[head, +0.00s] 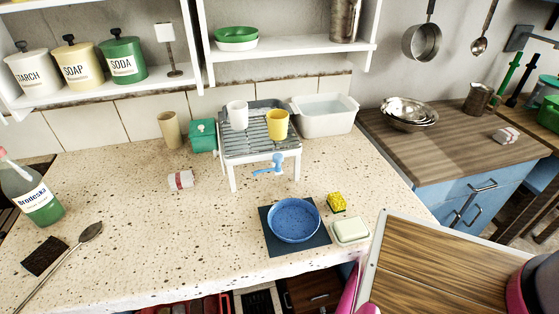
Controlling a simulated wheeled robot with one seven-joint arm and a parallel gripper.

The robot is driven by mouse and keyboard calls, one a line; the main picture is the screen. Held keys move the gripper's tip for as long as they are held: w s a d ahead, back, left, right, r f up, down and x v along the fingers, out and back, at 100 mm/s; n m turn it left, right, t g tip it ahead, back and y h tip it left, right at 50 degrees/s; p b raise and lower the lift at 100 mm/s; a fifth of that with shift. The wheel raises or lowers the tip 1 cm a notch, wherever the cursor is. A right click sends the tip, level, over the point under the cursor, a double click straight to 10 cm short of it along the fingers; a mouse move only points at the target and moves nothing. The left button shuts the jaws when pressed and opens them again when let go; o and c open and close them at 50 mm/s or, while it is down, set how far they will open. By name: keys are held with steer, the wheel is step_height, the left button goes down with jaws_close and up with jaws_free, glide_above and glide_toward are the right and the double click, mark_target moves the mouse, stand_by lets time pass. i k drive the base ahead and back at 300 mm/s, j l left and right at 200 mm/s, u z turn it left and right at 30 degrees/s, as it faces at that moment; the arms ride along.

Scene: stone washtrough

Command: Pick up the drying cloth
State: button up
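A small rolled white cloth with a red band (181,180), which looks like the drying cloth, lies on the speckled stone counter (130,215). It is left of the dish rack (232,172) and in front of a tan cylinder (169,130) and a green box (203,136). Nothing covers it. Another small folded, pale pinkish cloth-like bundle (507,135) lies on the wooden counter at the right; I cannot tell exactly what it is. My gripper is not visible in the head view.
A blue bowl (294,221) stands on a dark mat, near a yellow sponge (337,203) and a soap dish (350,231). A green bottle (30,195), dark pad (44,256) and long spoon (90,232) are at left. The counter before the rolled cloth is clear.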

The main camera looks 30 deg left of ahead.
mark_target(181, 181)
steer(key=k+l, duration=0.15)
steer(key=k+j+u, duration=0.2)
steer(key=j+u, duration=0.25)
steer(key=k+j+u, duration=0.1)
steer(key=j+u, duration=0.8)
steer(key=j, duration=0.2)
